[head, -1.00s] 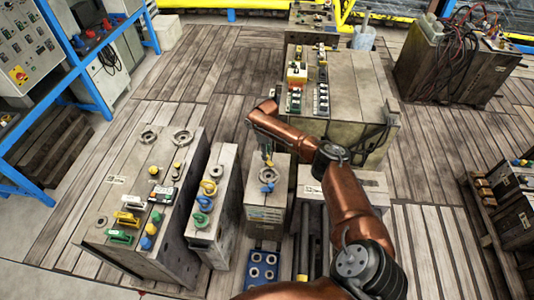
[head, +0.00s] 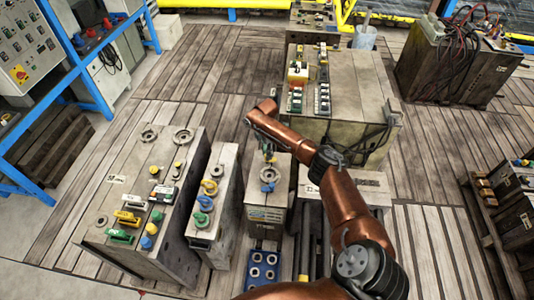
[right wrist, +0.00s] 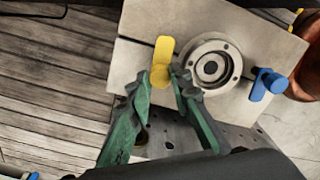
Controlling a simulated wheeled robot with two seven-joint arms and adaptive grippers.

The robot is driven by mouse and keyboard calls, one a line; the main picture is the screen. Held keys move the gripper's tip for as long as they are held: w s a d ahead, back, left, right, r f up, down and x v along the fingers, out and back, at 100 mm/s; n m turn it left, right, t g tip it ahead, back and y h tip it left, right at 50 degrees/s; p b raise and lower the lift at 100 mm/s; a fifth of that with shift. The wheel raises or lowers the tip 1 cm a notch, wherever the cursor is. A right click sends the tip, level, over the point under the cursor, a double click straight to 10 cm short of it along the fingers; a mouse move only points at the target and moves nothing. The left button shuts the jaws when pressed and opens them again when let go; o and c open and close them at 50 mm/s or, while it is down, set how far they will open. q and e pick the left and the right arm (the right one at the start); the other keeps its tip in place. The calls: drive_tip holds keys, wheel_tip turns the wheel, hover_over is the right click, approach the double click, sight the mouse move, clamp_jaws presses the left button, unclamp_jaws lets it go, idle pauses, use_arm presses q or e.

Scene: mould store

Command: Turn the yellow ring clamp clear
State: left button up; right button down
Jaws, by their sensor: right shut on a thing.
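The yellow ring clamp (right wrist: 162,54) shows in the right wrist view beside a round metal ring (right wrist: 210,66) on a pale mould top. My right gripper (right wrist: 161,79) has its green fingers on either side of the clamp's lower part and is shut on it. A blue clamp (right wrist: 266,84) sits on the ring's opposite side. In the head view my right gripper (head: 268,155) reaches down to the top of the middle grey mould (head: 266,198). The yellow clamp is hard to make out there. My left gripper is not in view.
To the left stand a narrow block (head: 226,190) with blue, yellow and green clamps and a wide mould (head: 130,195) with coloured handles. A larger block (head: 350,85) stands behind my right arm. A blue piece with round sockets (head: 262,268) lies in front.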

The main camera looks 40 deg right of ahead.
drive_tip(key=shift+n, duration=0.5)
drive_tip(key=shift+w+r, duration=0.1)
drive_tip(key=c, duration=1.7)
unclamp_jaws()
drive_tip(key=shift+c, duration=0.2)
wheel_tip(320, 180, up, 12)
drive_tip(key=shift+w, duration=0.15)
